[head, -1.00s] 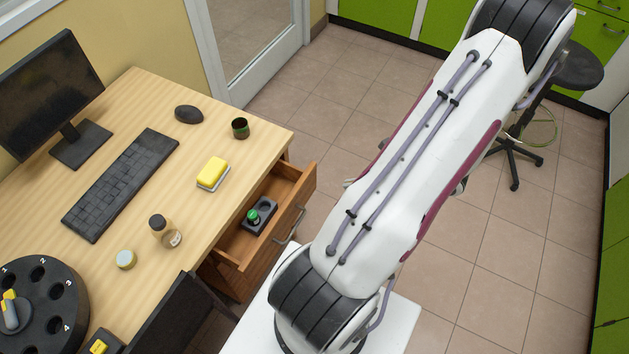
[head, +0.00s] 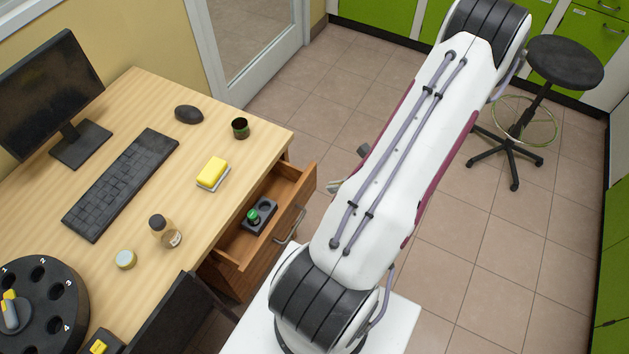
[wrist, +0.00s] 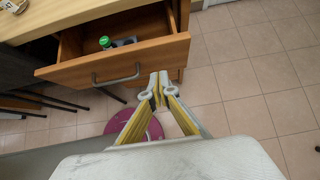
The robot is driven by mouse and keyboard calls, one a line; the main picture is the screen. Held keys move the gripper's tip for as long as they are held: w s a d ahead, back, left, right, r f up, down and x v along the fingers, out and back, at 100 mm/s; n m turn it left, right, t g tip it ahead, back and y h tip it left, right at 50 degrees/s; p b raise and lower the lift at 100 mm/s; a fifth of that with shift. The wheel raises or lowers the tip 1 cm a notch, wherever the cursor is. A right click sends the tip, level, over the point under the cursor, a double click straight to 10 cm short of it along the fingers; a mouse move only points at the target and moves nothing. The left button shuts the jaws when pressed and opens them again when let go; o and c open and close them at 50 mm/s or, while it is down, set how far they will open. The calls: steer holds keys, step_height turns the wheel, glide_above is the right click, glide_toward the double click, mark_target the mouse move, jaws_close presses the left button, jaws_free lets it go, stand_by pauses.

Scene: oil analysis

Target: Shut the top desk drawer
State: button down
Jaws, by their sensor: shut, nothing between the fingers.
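The top desk drawer (head: 240,248) stands pulled out from the right side of the wooden desk. Its front panel and grey handle (head: 289,225) face right, toward my arm. A black holder (head: 266,209) with a green-capped vial (head: 254,216) sits inside. In the wrist view the drawer front (wrist: 150,63) lies ahead, with its handle (wrist: 117,77) left of my gripper. My gripper (wrist: 158,86) is shut and empty, its tips close to the right lower part of the drawer front. I cannot tell whether they touch it. In the head view my arm hides most of the gripper.
The desk (head: 150,195) holds a monitor, keyboard, mouse, cup, yellow sponge (head: 212,170), brown bottle (head: 163,229) and a black carousel (head: 45,295). A black stool (head: 564,62) stands at the far right. Tiled floor (head: 330,100) is open beyond the drawer.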

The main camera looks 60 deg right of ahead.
steer(key=shift+w+f, duration=0.4)
steer(key=shift+w, duration=0.7)
steer(key=shift+w+f, duration=0.45)
steer(key=shift+w, duration=0.65)
steer(key=shift+w+f, duration=0.4)
steer(key=shift+w, duration=0.7)
steer(key=shift+w, duration=0.1)
steer(key=w, duration=0.8)
steer(key=shift+w, duration=0.3)
steer(key=shift+s, duration=0.1)
glide_toward(305, 183)
steer(key=shift+w+r, duration=0.45)
steer(key=shift+r, duration=0.25)
steer(key=shift+w+r, duration=0.45)
steer(key=shift+r, duration=0.2)
steer(key=shift+s, duration=0.1)
